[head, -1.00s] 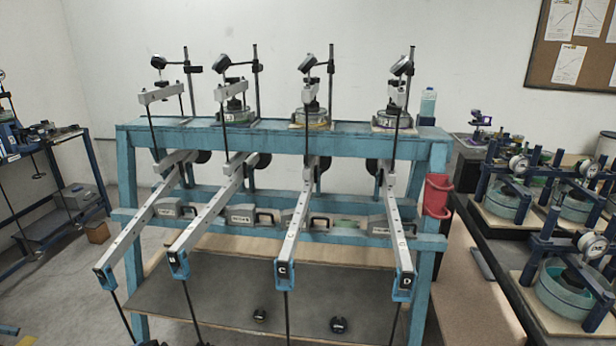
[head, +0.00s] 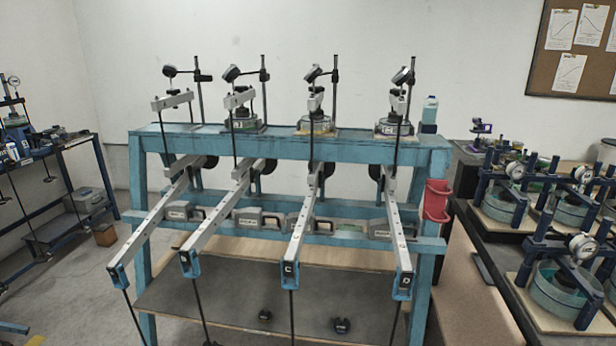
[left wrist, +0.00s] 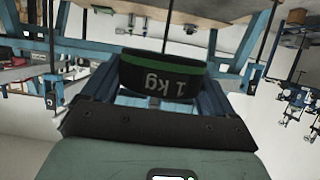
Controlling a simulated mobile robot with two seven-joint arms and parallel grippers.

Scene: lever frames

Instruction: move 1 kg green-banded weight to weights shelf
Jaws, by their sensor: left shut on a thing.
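The 1 kg green-banded weight (left wrist: 163,79) is a black disc with a green band and "1 kg" lettering, in the left wrist view. My left gripper (left wrist: 158,100) is shut on it, with blue fingers at its two sides. Neither the weight nor the left gripper shows in the head view. A dark low shelf (head: 215,290) lies under the blue lever frame in the head view, with two small dark weights (head: 264,315) (head: 341,325) on it. I cannot tell for certain whether it is the weights shelf. My right gripper is not in view.
The blue frame (head: 290,145) carries several grey lever arms that jut forward over the low shelf, with thin rods hanging from them. A red holder (head: 436,201) hangs on its right leg. A bench (head: 490,252) with blue-framed devices stands at right. The left wrist view appears upside down.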

